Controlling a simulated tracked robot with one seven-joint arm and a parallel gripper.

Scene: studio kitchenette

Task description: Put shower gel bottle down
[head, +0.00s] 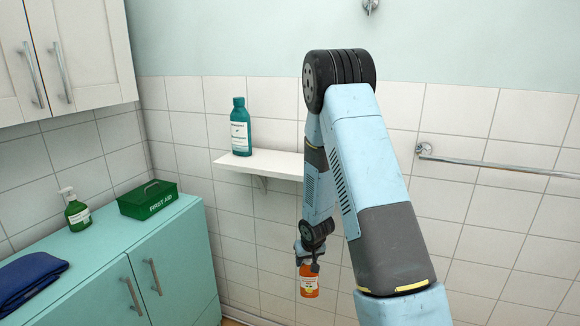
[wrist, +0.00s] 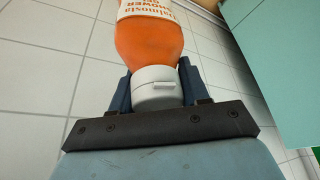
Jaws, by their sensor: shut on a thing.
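The shower gel bottle (head: 309,284) is orange with a white label and hangs below my gripper (head: 310,260) in the head view. In the wrist view the orange bottle (wrist: 150,42) has a white cap (wrist: 155,90), and my gripper (wrist: 156,92) is shut on that cap with one finger on each side. "SHOWER" is partly readable on the label. In the head view the bottle is in front of the tiled wall, below and right of the white shelf (head: 285,170). Its lower end is cut off in the wrist view.
A teal bottle (head: 240,128) stands on the shelf's left part; the shelf's right end is hidden by my arm. A towel rail (head: 490,166) is at right.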

